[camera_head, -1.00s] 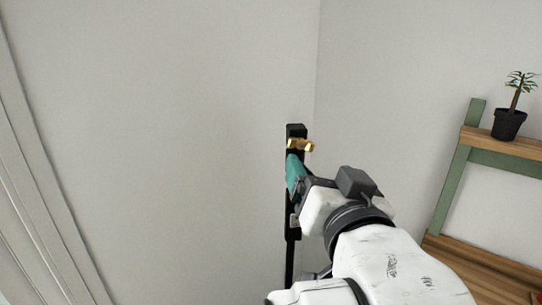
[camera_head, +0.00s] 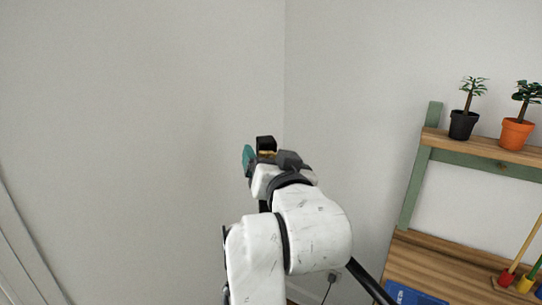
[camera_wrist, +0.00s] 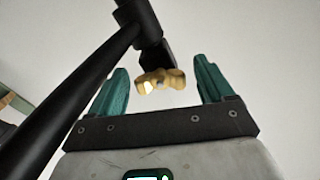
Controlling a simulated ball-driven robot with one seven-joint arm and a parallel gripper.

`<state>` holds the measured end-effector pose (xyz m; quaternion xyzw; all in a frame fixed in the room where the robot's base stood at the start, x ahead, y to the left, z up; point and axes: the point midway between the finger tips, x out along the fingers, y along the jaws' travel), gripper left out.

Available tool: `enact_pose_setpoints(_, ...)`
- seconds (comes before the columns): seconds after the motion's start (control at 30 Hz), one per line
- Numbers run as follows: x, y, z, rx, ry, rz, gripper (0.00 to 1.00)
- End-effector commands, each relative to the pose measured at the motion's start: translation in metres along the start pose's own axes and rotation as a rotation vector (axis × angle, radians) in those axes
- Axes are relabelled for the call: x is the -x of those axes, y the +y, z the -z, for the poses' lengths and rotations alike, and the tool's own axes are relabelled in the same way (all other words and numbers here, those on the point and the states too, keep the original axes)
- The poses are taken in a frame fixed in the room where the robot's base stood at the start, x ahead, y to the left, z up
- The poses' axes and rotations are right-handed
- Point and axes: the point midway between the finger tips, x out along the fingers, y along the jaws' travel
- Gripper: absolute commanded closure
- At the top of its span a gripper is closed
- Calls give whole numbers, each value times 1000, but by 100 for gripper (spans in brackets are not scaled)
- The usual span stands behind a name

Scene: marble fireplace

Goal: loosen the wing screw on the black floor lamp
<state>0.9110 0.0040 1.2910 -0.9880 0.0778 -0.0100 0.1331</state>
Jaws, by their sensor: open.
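The black floor lamp shows in the wrist view as a thick dark pole (camera_wrist: 75,95) slanting up to a black block. A brass wing screw (camera_wrist: 160,80) sits on that block. In the head view only the lamp's black top (camera_head: 265,142) and a sliver of the brass screw (camera_head: 267,153) show; my arm hides most of the rest. My gripper (camera_wrist: 162,78) has teal fingers, spread wide. In the wrist view the wing screw lies between the two fingertips, with a clear gap on each side. I cannot tell how deep it sits between them.
A green and wooden shelf (camera_head: 470,150) stands at the right, with a black-potted plant (camera_head: 463,124) and an orange-potted plant (camera_head: 516,134) on top. Colourful tools (camera_head: 525,279) and a blue item (camera_head: 412,295) are on its lower board. Bare wall fills the left.

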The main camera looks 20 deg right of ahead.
Motion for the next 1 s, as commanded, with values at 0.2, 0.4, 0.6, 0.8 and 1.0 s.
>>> enact_pose_setpoints(0.2,-1,0,0,0,0,0,19)
enact_pose_setpoints(0.4,0,0,0,0,0,0,35)
enact_pose_setpoints(0.6,0,0,0,0,0,0,55)
enact_pose_setpoints(0.8,0,0,0,0,0,0,70)
enact_pose_setpoints(1.0,0,1,2,96,1,-3,70)
